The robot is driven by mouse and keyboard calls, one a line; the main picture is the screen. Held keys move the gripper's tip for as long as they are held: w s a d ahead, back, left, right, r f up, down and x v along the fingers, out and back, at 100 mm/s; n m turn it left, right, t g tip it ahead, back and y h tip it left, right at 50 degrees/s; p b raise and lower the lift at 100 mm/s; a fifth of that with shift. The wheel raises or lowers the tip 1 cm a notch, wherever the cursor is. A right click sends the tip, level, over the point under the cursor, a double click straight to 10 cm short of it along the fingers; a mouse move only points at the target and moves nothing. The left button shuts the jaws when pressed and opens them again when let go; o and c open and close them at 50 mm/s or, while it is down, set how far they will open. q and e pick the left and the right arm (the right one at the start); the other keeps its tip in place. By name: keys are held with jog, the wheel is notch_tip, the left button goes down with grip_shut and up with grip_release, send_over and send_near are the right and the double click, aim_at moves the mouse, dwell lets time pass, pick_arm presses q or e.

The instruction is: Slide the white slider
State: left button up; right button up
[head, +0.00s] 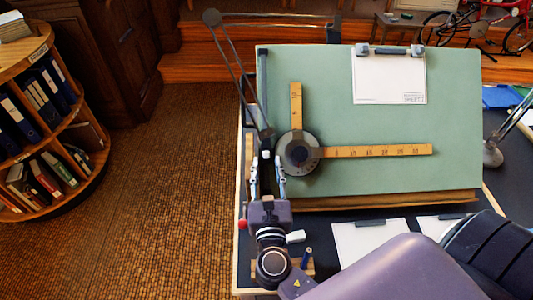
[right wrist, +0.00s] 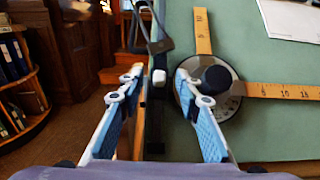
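The white slider (head: 266,154) is a small white block at the left edge of the green drafting board (head: 400,120), on a dark upright rail. In the right wrist view the white slider (right wrist: 159,77) shows between and just beyond the fingertips. My right gripper (head: 267,166) is open, with a finger on each side of the rail; the gripper also shows in the wrist view (right wrist: 158,84). Both fingers look empty and apart from the slider; exact depth is hard to tell. My left gripper is not in view.
A round drafting head (head: 299,152) with two wooden rulers lies close right of my right gripper. A thin linkage arm (head: 232,60) rises beyond the slider. A white sheet (head: 389,79) is clipped to the board. A small white block (head: 295,236) lies below the board.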

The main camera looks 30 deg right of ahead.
jog(key=v, duration=0.5)
jog(key=shift+s+a, duration=0.15)
jog(key=shift+s, duration=0.15)
